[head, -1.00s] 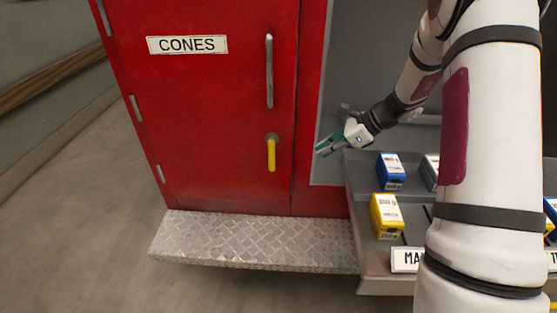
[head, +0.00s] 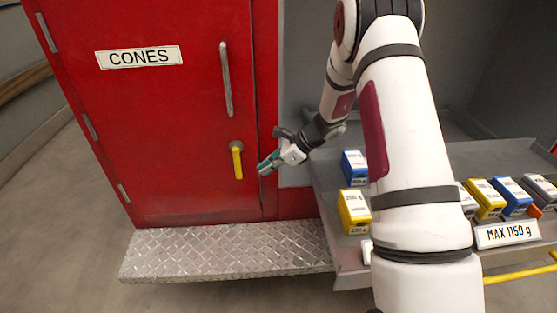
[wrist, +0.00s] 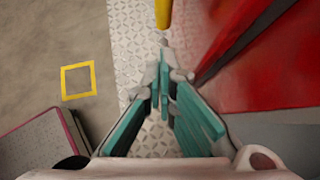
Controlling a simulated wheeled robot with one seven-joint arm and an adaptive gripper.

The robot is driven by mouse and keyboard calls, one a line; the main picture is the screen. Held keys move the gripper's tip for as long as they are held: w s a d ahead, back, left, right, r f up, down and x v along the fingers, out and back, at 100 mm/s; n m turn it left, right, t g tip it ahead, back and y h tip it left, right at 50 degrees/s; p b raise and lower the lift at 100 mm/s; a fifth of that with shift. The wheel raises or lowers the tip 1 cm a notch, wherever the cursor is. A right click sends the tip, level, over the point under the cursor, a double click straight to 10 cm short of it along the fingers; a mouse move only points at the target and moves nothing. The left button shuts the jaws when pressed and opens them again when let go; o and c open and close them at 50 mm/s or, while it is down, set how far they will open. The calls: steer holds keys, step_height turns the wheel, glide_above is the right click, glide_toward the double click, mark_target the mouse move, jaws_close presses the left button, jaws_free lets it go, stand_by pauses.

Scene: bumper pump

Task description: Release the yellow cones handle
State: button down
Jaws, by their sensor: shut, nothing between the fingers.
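The red door labelled CONES (head: 160,140) appears closed. Its yellow handle (head: 237,162) hangs downward at the door's lower right, below a long grey vertical bar (head: 226,78). In the wrist view the yellow handle (wrist: 163,14) shows at the top edge, partly cut off. My gripper (head: 266,168), with teal fingers, is just right of the handle, with a small gap between them in the head view. In the wrist view my gripper (wrist: 164,68) has its fingertips together, below the handle's end in the picture. It holds nothing.
A diamond-plate step (head: 225,250) runs below the door. A grey shelf to the right carries a yellow box (head: 354,211), a blue box (head: 354,167) and several others. A MAX 1150 g sign (head: 507,234) is on its front. A yellow square (wrist: 78,80) marks the floor.

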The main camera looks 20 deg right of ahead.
mark_target(241, 176)
steer(key=shift+w+a+f, duration=0.1)
steer(key=shift+w+a, duration=0.3)
steer(key=shift+a, duration=0.25)
steer(key=shift+w+a+f, duration=0.1)
steer(key=shift+w+a, duration=0.25)
steer(key=shift+a, duration=0.3)
steer(key=shift+w+a+f, duration=0.1)
steer(key=shift+w+a, duration=0.3)
steer(key=shift+a, duration=0.25)
steer(key=shift+a+f+y, duration=0.15)
steer(key=shift+y, duration=0.15)
